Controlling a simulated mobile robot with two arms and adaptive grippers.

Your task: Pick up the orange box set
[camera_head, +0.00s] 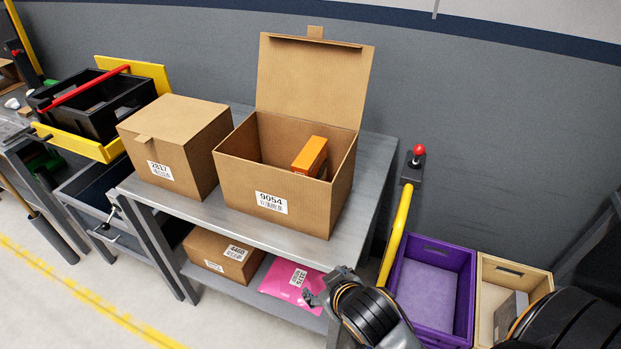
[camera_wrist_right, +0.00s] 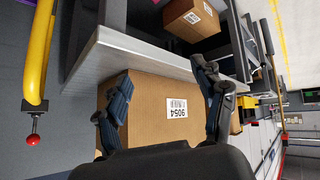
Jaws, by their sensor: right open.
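The orange box (camera_head: 310,155) lies inside the open cardboard box labelled 9054 (camera_head: 245,180), toward its right side; the box's lid stands up at the back. My right gripper (camera_head: 318,292) is at the lower middle of the head view, in front of the table and lower than its top, apart from the orange box. In the right wrist view the open, empty right gripper (camera_wrist_right: 165,108) has its fingers apart, with the front of the 9054 box (camera_wrist_right: 150,95) beyond them. The orange box does not show in that view. My left gripper is not in view.
A closed box labelled 2817 (camera_head: 172,140) stands left of the open box. The lower shelf holds a smaller carton (camera_head: 222,256) and a pink package (camera_head: 290,283). A yellow post with a red knob (camera_head: 398,225), a purple bin (camera_head: 432,290) and a wooden bin (camera_head: 495,275) are at right.

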